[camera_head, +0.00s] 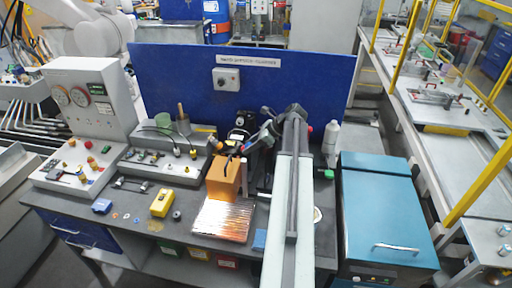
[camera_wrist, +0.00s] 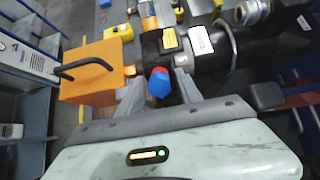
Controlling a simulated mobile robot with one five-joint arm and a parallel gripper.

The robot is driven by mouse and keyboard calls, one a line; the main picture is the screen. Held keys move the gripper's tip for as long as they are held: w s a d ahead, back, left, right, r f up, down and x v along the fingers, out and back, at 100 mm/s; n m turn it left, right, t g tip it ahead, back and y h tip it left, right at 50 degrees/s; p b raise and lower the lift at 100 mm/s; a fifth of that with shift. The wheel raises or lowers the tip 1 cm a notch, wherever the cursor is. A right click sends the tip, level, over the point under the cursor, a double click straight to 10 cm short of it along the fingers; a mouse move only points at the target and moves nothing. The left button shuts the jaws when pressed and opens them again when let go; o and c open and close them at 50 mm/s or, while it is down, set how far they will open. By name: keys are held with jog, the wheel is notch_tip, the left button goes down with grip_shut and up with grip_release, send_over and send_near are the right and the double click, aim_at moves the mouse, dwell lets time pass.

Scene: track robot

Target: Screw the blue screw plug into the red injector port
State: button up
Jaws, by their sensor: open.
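In the wrist view the blue screw plug (camera_wrist: 158,86) is between the two fingers of my gripper (camera_wrist: 159,92). My gripper is open, with a visible gap on each side of the plug. A red edge, seemingly the red injector port (camera_wrist: 160,70), shows right behind the plug, against a black device (camera_wrist: 168,44). The plug lines up with the port, but I cannot tell how deep it sits. In the head view my gripper (camera_head: 238,152) is beside the black device (camera_head: 240,127); the plug and port are too small to make out there.
An orange block (camera_head: 223,177) with a black handle stands close to my gripper. A ribbed silver mat (camera_head: 223,219) lies in front of it. A yellow box (camera_head: 162,203) and a blue box (camera_head: 102,206) are on the bench at left. A blue panel (camera_head: 175,88) closes the back.

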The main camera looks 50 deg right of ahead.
jog(key=shift+r, duration=0.1)
dwell(0.4)
jog(key=shift+p+v, duration=0.75)
jog(key=shift+v, duration=0.05)
jog(key=n, duration=0.9)
jog(key=shift+n, duration=1.5)
